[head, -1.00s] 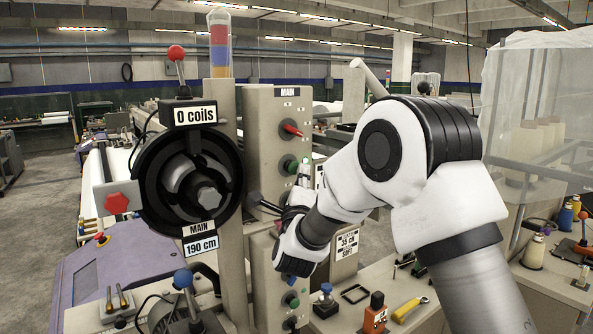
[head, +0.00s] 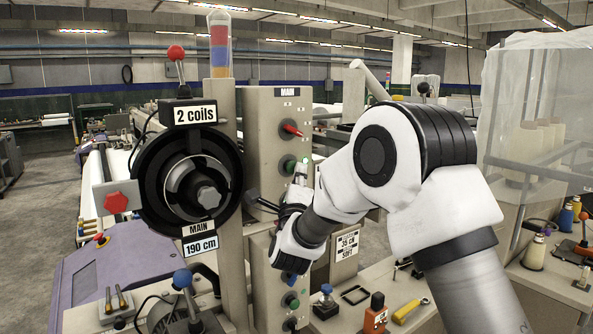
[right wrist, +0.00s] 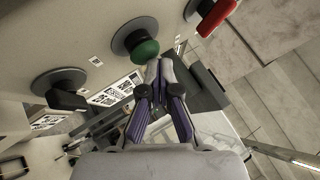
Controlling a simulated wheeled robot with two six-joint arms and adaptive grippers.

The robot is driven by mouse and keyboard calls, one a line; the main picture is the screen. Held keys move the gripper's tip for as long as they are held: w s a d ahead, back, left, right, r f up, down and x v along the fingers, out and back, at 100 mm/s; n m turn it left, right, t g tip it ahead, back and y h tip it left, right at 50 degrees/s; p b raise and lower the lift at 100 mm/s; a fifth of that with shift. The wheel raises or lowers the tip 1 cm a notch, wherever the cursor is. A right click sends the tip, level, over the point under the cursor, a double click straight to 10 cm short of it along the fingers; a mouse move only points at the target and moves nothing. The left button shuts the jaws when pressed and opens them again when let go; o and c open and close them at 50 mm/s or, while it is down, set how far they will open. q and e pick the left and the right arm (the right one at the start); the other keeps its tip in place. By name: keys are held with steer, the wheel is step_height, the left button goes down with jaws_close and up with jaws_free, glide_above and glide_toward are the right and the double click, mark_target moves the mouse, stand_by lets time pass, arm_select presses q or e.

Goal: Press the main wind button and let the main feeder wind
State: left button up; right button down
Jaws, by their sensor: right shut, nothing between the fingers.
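The main feeder (head: 188,178) is a dark round drum at the left of the head view, with a MAIN label and a sign (head: 194,113) reading "2 coils". The beige control panel (head: 262,125) marked MAIN stands to its right. It carries a green button (head: 287,166), which also shows large in the right wrist view (right wrist: 146,50). My right gripper (head: 302,168) is shut and empty, its fingertips (right wrist: 160,70) at the green button's edge. Whether they touch it I cannot tell. My left gripper is out of view.
A red switch (head: 292,128) sits above the green button, and a black knob (right wrist: 62,92) shows on the panel in the wrist view. A bench with a yellow wrench (head: 408,311) and an orange tool (head: 376,315) lies below my right arm.

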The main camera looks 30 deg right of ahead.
steer(key=shift+s, duration=0.1)
steer(key=shift+s+b, duration=0.8)
steer(key=shift+s, duration=0.05)
steer(key=s+b, duration=0.2)
steer(key=s, duration=0.1)
steer(key=s+b, duration=0.1)
steer(key=s, duration=0.1)
steer(key=shift+d, duration=0.25)
stand_by(0.6)
